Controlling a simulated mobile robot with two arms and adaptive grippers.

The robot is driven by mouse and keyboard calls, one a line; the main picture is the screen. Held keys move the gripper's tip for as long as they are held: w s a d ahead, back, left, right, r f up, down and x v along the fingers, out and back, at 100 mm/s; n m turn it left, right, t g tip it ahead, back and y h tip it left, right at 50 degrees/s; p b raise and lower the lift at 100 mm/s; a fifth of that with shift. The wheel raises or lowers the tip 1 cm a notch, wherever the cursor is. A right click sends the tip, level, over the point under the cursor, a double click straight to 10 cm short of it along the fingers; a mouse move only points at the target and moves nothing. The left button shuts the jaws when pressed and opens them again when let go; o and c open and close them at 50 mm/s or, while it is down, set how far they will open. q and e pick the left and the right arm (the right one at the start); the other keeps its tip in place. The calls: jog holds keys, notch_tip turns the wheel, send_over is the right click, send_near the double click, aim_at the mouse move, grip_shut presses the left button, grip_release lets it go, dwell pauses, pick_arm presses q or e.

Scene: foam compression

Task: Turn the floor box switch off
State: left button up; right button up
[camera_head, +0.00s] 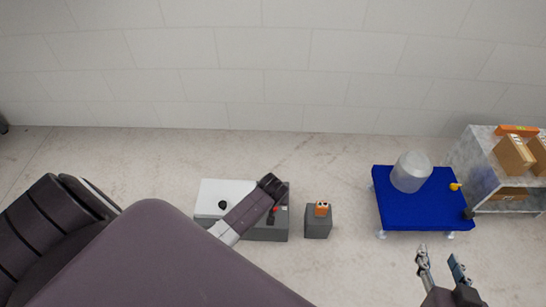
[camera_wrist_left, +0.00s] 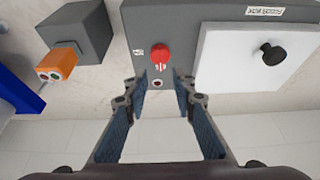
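The floor box (camera_wrist_left: 145,20) is a grey unit on the floor with a white panel (camera_wrist_left: 235,60) bearing a black knob (camera_wrist_left: 268,53). Its red rotary switch (camera_wrist_left: 160,55) has a pale mark on it and a small round indicator beside it. In the head view the floor box (camera_head: 268,234) is partly covered by my left arm, and the red switch (camera_head: 276,210) shows just beside the arm. My left gripper (camera_wrist_left: 160,88) is open and empty, its fingertips close to the switch but not around it. My right gripper (camera_head: 439,257) is open and empty, far from the box.
A grey block (camera_head: 318,226) with an orange button box (camera_head: 321,209) stands right of the floor box. Farther right are a blue table (camera_head: 420,212) with a translucent container (camera_head: 410,172), and a shelf (camera_head: 476,166) with cardboard boxes (camera_head: 514,155). A wall runs behind.

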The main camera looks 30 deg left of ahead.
pick_arm(q)
jog(key=shift+v, duration=1.7)
